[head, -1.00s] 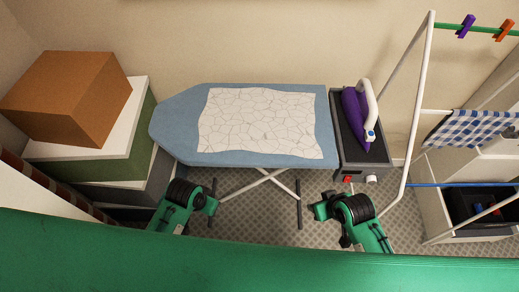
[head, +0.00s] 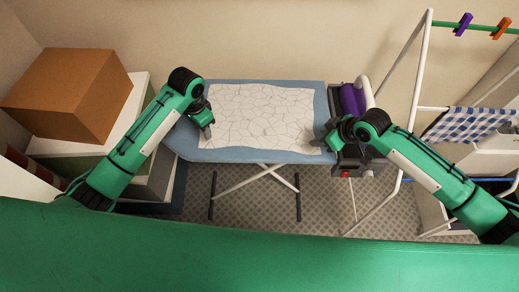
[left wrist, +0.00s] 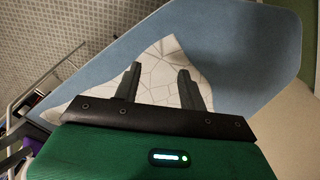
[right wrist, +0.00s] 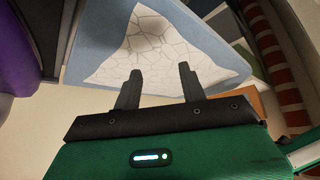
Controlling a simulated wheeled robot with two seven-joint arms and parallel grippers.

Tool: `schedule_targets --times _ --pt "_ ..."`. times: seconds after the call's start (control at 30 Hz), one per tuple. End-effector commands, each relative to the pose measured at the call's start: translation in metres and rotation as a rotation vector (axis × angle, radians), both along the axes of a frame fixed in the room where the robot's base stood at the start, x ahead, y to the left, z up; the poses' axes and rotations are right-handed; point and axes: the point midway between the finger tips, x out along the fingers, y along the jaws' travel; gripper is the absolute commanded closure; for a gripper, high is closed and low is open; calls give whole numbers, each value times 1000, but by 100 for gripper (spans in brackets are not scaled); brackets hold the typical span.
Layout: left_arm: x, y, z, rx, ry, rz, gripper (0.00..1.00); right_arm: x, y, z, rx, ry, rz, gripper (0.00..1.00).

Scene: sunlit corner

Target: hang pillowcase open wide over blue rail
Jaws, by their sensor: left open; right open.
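The pillowcase (head: 262,115), white with a grey crackle pattern, lies flat on the blue ironing board (head: 250,155). My left gripper (head: 207,128) is open at its left edge; in the left wrist view the open fingers (left wrist: 158,82) point over the cloth (left wrist: 155,65). My right gripper (head: 323,140) is open at its lower right corner; in the right wrist view its fingers (right wrist: 158,85) show over the cloth (right wrist: 165,48). Whether any fingertip touches it, I cannot tell. The blue rail (head: 492,180) of the rack is mostly hidden behind my right arm.
A purple iron (head: 352,100) stands on the dark rest at the board's right end. The white rack frame (head: 420,80) rises to the right, with a checked cloth (head: 465,122) and a green rail (head: 447,24) with pegs. Boxes (head: 70,90) are stacked at the left.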

Motion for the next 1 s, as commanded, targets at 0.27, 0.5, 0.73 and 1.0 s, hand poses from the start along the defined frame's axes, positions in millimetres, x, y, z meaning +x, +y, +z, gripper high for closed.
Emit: schedule_targets --times 0.27,0.5,0.73,1.0 --pt "3 3 -18 7 11 -4 58 3 -4 -21 -3 5 0 58" --pt "4 2 -55 6 8 -4 58 3 -4 -58 -3 3 1 58" --pt "4 3 -74 6 7 -4 58 3 -4 -76 -3 1 1 58" --pt "4 3 -76 6 6 -4 58 3 -4 -78 -3 1 1 58"
